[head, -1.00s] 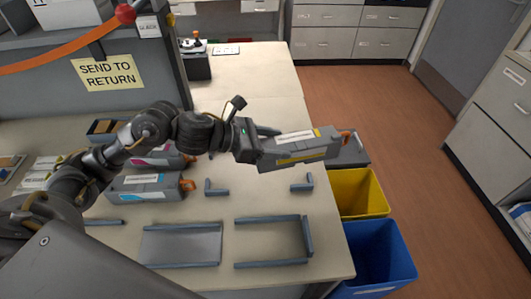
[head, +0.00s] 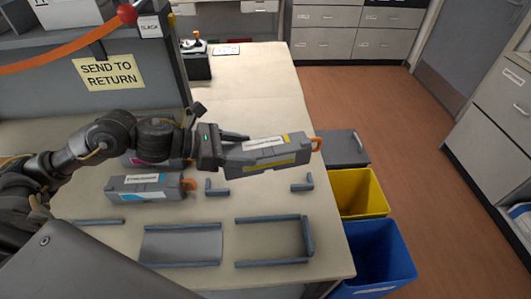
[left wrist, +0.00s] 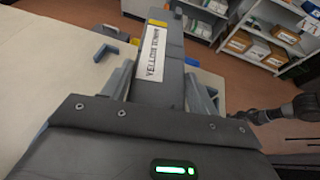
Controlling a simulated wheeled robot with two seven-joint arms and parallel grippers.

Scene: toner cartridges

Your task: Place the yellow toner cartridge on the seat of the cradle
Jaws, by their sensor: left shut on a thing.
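The yellow toner cartridge (head: 262,156) is a grey box with a yellow stripe, a white label and an orange handle at its right end. My left gripper (head: 236,148) is shut on its left end and holds it roughly level above the table. In the left wrist view the cartridge (left wrist: 159,58) lies between the two fingers, its label facing up. Blue-grey frames lie on the table: a three-sided frame (head: 308,238) open to the left, and two corner brackets, one left (head: 217,191) and one right (head: 302,186). I cannot tell which parts form the cradle.
A cyan-marked cartridge (head: 148,190) lies left of the brackets, with a magenta-marked one partly hidden behind my arm. A railed grey plate (head: 180,243) is at front left. Yellow (head: 357,188), blue (head: 378,255) and grey (head: 343,147) bins stand beyond the right edge.

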